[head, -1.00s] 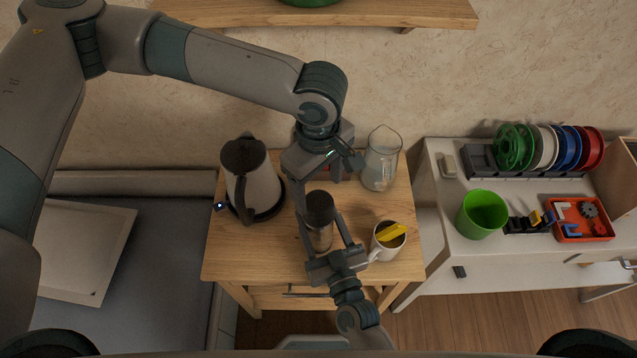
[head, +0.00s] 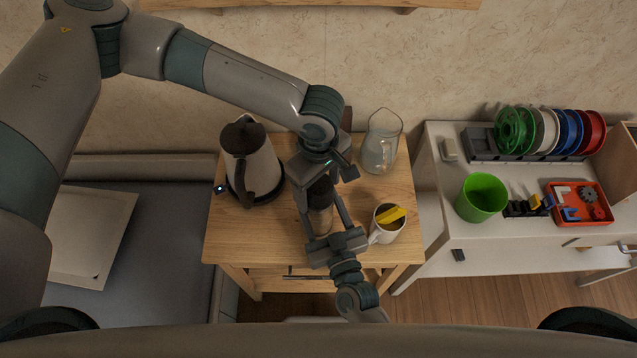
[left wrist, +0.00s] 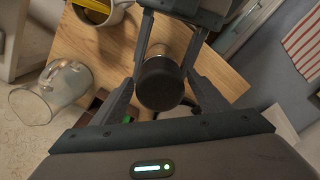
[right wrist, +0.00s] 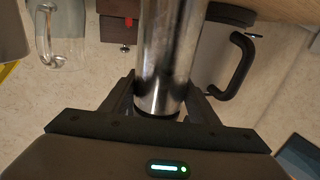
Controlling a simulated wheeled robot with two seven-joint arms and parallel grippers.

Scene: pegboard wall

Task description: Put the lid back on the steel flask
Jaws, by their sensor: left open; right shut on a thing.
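The steel flask (head: 320,219) stands upright in the middle of the wooden table, partly hidden by my grippers. Its dark round lid (head: 321,192) is at its top; the left wrist view shows the lid (left wrist: 160,84) from above, with steel behind it. Whether it is fully seated I cannot tell. My left gripper (left wrist: 160,80) is open, its fingers on either side of the lid. My right gripper (right wrist: 160,95) is shut on the flask's steel body (right wrist: 168,50), coming from the front. In the head view the left fingertips are hidden behind its wrist.
A steel kettle (head: 250,160) stands left of the flask. A glass jug (head: 381,145) stands behind right, and a white mug (head: 383,235) with a yellow block (head: 391,215) is close on the right. A white side table (head: 440,200) holds a green cup (head: 482,198) and spools.

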